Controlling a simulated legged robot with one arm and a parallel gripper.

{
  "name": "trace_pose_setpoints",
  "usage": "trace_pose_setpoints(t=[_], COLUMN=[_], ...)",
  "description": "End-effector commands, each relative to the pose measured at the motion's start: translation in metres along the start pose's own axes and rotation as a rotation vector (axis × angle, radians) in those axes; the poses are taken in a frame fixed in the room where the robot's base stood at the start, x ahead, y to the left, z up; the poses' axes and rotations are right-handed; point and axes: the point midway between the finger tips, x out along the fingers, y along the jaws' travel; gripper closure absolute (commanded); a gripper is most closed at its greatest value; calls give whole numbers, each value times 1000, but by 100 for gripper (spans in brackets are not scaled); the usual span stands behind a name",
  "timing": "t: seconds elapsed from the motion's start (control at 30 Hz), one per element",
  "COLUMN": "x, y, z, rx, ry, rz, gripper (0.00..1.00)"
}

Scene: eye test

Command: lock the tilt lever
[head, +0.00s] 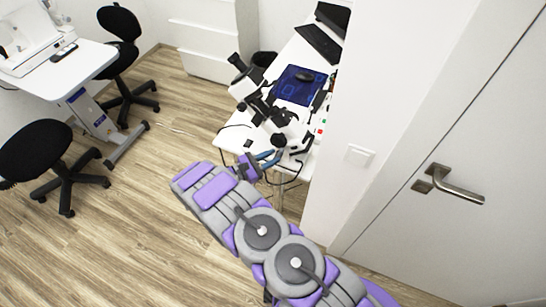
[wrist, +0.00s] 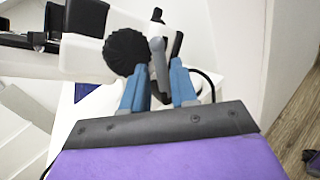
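A white instrument with black knobs and an eyepiece (head: 270,112) stands on the near end of a white table. In the wrist view, a ribbed black round knob (wrist: 125,52) is on the instrument. Just right of it is a slim grey lever (wrist: 158,62) with a black piece by its upper end; I take it for the tilt lever. My gripper (wrist: 159,70) has its two blue fingers apart, with the lever's lower end between the fingertips. I cannot tell whether either finger touches it. In the head view, my gripper (head: 268,157) is at the instrument's near side, and the lever cannot be made out.
The white table (head: 232,136) also holds a blue mat (head: 290,90) and a black keyboard (head: 318,45). Dark cables hang near my gripper. A wall and a door with a handle (head: 455,187) are close on the right. Open wooden floor and black chairs (head: 40,150) are left.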

Motion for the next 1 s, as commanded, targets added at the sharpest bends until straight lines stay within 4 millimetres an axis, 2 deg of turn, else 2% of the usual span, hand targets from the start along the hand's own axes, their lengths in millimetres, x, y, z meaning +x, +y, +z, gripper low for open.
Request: trace_pose_setpoints(t=[0.2,0.47,0.77,1.0], x=[14,15,15,15], y=[-1,0,0,0], z=[0,0,1,1], rx=[-2,-1,0,1], ry=[-1,-1,-1,-1], rz=[0,1,1,1], gripper=[72,72,99,100])
